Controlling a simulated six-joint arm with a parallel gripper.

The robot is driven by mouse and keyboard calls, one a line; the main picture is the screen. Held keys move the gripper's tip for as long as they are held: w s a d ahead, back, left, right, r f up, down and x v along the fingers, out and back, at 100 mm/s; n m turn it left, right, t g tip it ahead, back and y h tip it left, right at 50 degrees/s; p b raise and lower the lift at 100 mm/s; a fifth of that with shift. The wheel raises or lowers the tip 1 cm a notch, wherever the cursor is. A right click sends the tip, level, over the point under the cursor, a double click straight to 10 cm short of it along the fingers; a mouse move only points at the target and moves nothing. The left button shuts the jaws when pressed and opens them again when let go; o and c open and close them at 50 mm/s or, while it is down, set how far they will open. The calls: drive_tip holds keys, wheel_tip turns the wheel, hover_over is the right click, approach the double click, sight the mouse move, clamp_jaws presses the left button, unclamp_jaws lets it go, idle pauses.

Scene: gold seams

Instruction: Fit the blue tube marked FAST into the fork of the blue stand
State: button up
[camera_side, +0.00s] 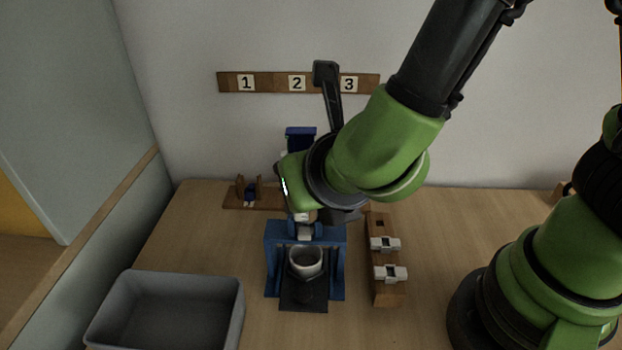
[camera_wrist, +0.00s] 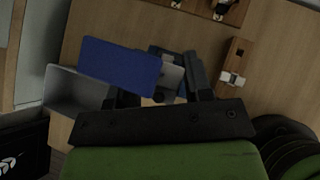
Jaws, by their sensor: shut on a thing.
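The blue stand (camera_side: 274,262) stands mid-table, with a pale cup (camera_side: 305,262) on its dark base. A blue-topped piece (camera_side: 300,135), likely the tube, rises above the stand behind my arm. Its blue top (camera_wrist: 120,65) fills part of the wrist view; no FAST marking is readable. A pale part (camera_side: 305,231) shows at the stand's top, below my wrist. My gripper (camera_wrist: 160,92) is shut on the tube, directly above the stand. My arm hides most of the tube and the fork, so I cannot tell whether the tube is seated.
A wooden rack (camera_side: 385,293) with two pale fittings stands close to the right of the stand. A low wooden holder (camera_side: 235,205) with a small blue piece is behind left. A grey bin (camera_side: 240,310) is at the front left. Numbered plaques (camera_side: 270,82) hang on the wall.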

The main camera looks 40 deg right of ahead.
drive_tip(key=shift+f, duration=0.25)
idle(0.3)
drive_tip(key=o, duration=1)
drive_tip(key=shift+c, duration=0.6)
drive_tip(key=v, duration=1)
